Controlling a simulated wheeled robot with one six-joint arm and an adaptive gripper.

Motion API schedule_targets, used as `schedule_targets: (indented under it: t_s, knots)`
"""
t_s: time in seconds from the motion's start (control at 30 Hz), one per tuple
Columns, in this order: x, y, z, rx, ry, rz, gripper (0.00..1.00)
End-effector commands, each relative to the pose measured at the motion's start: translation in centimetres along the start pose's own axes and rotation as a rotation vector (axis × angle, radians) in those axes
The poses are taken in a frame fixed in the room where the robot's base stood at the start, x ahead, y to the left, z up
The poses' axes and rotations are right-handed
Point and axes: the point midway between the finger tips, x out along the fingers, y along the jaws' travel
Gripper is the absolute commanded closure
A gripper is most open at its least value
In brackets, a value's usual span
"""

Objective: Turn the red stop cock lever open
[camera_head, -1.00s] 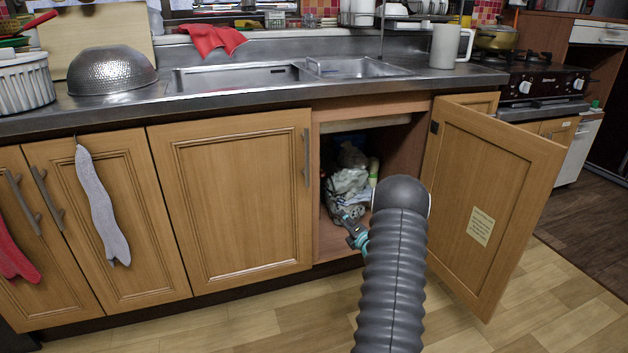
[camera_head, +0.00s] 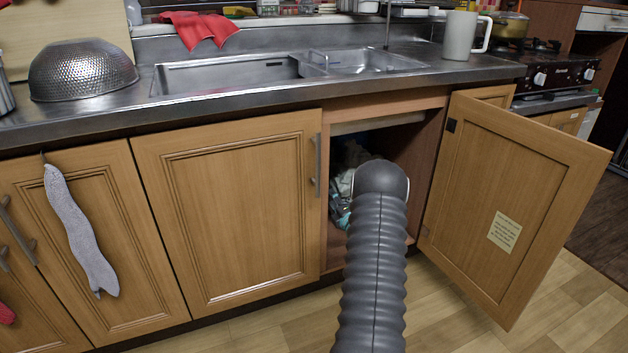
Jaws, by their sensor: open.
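The red stop cock lever is not visible in the head view. The open sink cabinet (camera_head: 337,240) is dark inside, and my grey ribbed arm covers much of its opening. My arm reaches from the bottom of the picture toward the cabinet. My gripper is hidden behind it, so its place relative to the lever cannot be seen. Pale bundled items (camera_head: 341,187) show inside the cabinet, left of my arm, with a small teal patch low among them that I cannot identify.
The open cabinet door (camera_head: 515,200) stands out to the right of my arm. A closed door (camera_head: 230,210) is on the left. The steel counter with its sink (camera_head: 230,78) runs above. A white mug (camera_head: 460,36) stands on it. Wooden floor (camera_head: 450,320) is clear in front.

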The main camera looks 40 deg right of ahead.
Motion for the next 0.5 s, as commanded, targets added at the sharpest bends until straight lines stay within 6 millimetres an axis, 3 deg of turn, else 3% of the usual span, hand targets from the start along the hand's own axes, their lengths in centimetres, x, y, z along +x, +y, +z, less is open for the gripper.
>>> schedule_targets:
  t_s: [0.5]
  knots:
    - [8.8,0.0,-0.2,-0.003,0.003,0.002,0.55]
